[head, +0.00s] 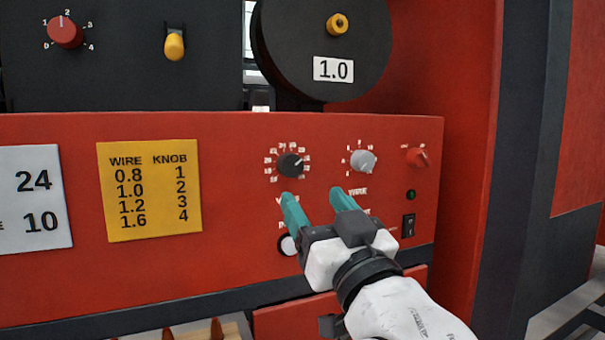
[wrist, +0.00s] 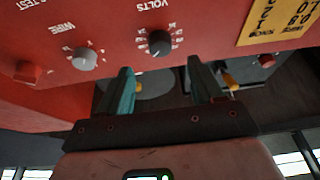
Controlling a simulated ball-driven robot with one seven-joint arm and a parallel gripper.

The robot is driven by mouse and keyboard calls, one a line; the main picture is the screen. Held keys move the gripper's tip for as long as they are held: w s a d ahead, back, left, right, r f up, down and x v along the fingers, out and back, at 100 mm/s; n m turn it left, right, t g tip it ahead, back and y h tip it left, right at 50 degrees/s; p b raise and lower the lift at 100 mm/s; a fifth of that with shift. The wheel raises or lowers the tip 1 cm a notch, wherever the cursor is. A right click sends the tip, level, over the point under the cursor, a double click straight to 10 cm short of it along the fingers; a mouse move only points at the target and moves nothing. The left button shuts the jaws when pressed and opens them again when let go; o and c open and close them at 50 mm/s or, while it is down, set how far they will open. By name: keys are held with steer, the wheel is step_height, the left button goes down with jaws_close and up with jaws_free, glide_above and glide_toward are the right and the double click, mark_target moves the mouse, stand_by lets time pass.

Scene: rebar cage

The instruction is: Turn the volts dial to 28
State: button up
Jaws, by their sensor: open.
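The volts dial (head: 290,164) is a black round knob with a ring of white numbers on the red panel. Its white pointer mark aims to the upper right in the head view; the exact number is too small to tell. The dial also shows in the wrist view (wrist: 160,43), upside down, with its VOLTS label, which is partly hidden by a finger in the head view. My gripper (head: 314,196) is open with two teal fingers, empty, below and right of the dial in the head view. In the wrist view the dial appears between and beyond the fingertips, apart from them.
A grey wire knob (head: 362,161) and a red knob (head: 417,157) sit to the right. A black rocker switch (head: 408,225) is lower right. A yellow wire chart (head: 150,190) and a white card (head: 34,197) reading 24 and 10 are left. A black spool (head: 322,45) is above.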

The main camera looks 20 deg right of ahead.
mark_target(294, 171)
steer(key=p+x, duration=0.1)
steer(key=x, duration=0.7)
steer(key=shift+w+r+p, duration=0.1)
steer(key=shift+p, duration=0.2)
steer(key=shift+c, duration=0.4)
steer(key=c, duration=1)
steer(key=shift+d+n+y+p, duration=0.1)
steer(key=shift+n+y+p, duration=0.3)
steer(key=shift+n, duration=0.8)
steer(key=o, duration=1.1)
